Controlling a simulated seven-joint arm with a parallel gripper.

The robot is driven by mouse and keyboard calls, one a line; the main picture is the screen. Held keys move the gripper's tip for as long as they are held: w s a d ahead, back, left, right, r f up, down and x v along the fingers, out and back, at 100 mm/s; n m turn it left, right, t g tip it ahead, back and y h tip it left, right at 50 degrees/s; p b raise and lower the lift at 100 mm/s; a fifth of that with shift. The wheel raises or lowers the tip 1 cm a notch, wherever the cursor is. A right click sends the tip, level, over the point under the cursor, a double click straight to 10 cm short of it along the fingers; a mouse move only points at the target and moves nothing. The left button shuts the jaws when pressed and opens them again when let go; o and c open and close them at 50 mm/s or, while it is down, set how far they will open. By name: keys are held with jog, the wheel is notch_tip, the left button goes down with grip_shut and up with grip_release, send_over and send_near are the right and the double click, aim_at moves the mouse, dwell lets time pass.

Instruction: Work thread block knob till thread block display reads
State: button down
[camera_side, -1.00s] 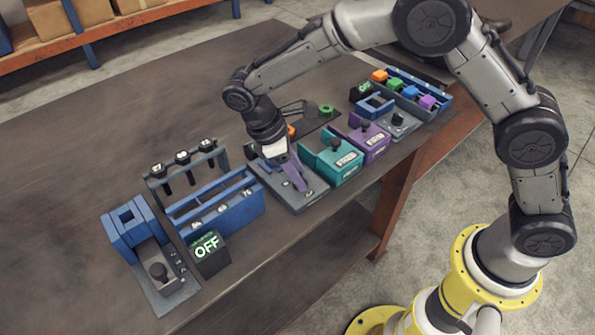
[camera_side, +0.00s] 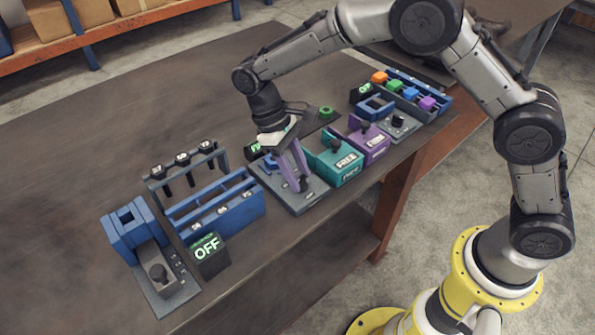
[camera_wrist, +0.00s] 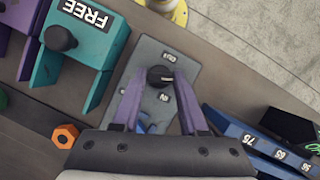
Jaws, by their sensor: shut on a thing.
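A grey base plate (camera_side: 309,199) with a small black knob (camera_wrist: 160,76) lies near the table's front edge. My gripper (camera_side: 301,184) points down over it with two purple fingers. In the wrist view my gripper (camera_wrist: 159,80) has one fingertip on each side of the knob, shut on it. Small white labels sit on the plate above and below the knob, too small to read surely. A blue part (camera_side: 268,166) is at the plate's back, partly hidden. A small dark display (camera_side: 254,149) with green text stands behind; my gripper hides part of it and its reading is unclear.
A teal block (camera_side: 337,166) marked FREE and a purple block (camera_side: 369,143) stand right of the plate. A blue rack (camera_side: 225,208) and a display reading OFF (camera_side: 207,248) stand left. An orange nut (camera_wrist: 65,136) lies near the teal block. The back left table is clear.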

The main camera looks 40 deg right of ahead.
aim_at(277, 178)
jog(key=shift+r, duration=0.1)
jog(key=shift+c, duration=2.2)
grip_release()
jog(key=v, duration=1.3)
jog(key=shift+r, duration=0.35)
jog(key=shift+w, duration=0.15)
